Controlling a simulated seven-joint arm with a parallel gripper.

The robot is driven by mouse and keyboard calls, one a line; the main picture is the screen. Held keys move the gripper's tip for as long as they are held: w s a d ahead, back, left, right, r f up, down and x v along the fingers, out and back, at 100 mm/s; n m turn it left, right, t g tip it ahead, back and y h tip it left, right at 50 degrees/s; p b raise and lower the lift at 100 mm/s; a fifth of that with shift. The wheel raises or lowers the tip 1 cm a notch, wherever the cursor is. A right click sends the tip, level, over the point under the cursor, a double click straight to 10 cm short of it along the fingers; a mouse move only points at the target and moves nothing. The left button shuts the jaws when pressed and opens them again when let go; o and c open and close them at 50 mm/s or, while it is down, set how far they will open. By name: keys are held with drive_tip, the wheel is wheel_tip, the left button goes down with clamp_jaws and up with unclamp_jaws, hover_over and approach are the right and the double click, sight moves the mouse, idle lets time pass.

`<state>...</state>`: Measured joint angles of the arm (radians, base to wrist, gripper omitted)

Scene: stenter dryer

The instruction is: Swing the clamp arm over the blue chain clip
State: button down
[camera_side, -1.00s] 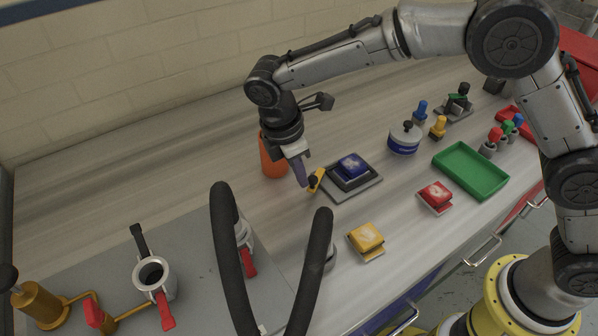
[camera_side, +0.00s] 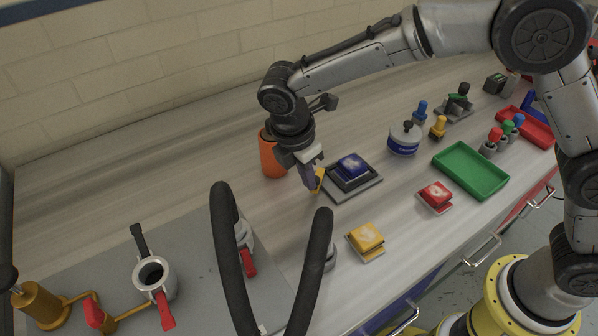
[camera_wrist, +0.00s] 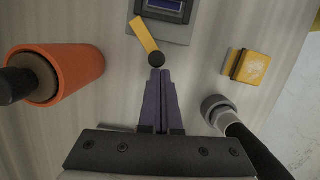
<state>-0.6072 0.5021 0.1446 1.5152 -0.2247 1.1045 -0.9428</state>
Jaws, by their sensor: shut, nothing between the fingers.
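The blue chain clip (camera_side: 353,165) sits on a dark block on a grey base plate (camera_side: 366,188); its edge also shows at the top of the wrist view (camera_wrist: 172,5). The yellow clamp arm (camera_side: 320,178) is at the plate's left corner, pointing away from the clip. In the wrist view the clamp arm (camera_wrist: 145,36) slants down to a black knob (camera_wrist: 156,59). My gripper (camera_side: 311,187) is shut and empty, pointing down. Its purple fingertips (camera_wrist: 159,75) are right at the knob; I cannot tell whether they touch it.
An orange cylinder (camera_side: 271,157) stands behind and left of my gripper. A yellow clip (camera_side: 366,237), a red clip (camera_side: 435,195) and a green tray (camera_side: 470,170) lie to the right. Black curved tubes (camera_side: 312,265) rise in front. A white-and-blue pot (camera_side: 404,140) stands beyond the plate.

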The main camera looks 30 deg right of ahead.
drive_tip(key=s+d+n, duration=0.1)
drive_tip(key=n, duration=0.2)
drive_tip(key=shift+s+d+n+t, duration=0.4)
drive_tip(key=n, duration=0.1)
drive_tip(key=s+d+n, duration=0.1)
drive_tip(key=shift+d+n+t+y, duration=0.3)
drive_tip(key=shift+n, duration=0.1)
drive_tip(key=d+n, duration=0.2)
drive_tip(key=n, duration=0.1)
drive_tip(key=shift+s+d+n+t+y, duration=0.1)
drive_tip(key=shift+s+n+t+y, duration=0.1)
drive_tip(key=shift+n+t+y, duration=0.1)
drive_tip(key=shift+d+n, duration=0.65)
drive_tip(key=shift+n, duration=0.35)
drive_tip(key=shift+d, duration=0.35)
drive_tip(key=shift+w, duration=0.1)
drive_tip(key=shift+w+a, duration=0.3)
drive_tip(key=shift+w, duration=0.5)
drive_tip(key=shift+r, duration=0.1)
